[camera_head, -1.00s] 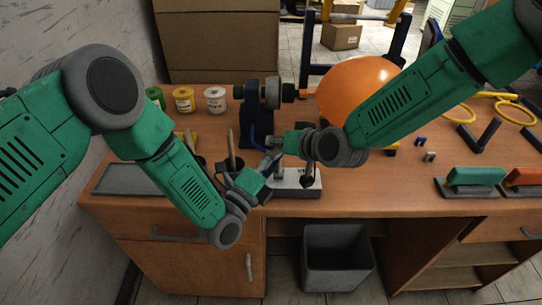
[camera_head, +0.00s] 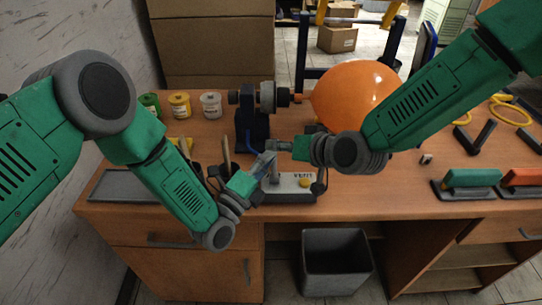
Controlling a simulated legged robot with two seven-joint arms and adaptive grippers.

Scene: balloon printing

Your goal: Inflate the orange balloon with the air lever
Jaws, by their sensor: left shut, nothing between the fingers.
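The orange balloon (camera_head: 350,92) is rounded out, with its neck at the nozzle of the dark machine (camera_head: 252,125) on the desk. The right arm covers its lower right part. A white box (camera_head: 298,186) with a yellow button and a grey upright part, probably the air lever, stands in front of the machine. My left gripper (camera_head: 265,165) is shut and empty at the box's left side, close to that upright part; I cannot tell whether they touch. My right gripper (camera_head: 280,146) is just above and behind the box, its fingers small and unclear.
Yellow, green and white jars (camera_head: 180,105) stand at the back left. A grey tray (camera_head: 122,186) lies at the left front. Green and orange-handled stamps (camera_head: 472,180) stand at the right. A grey bin (camera_head: 336,262) is below the desk.

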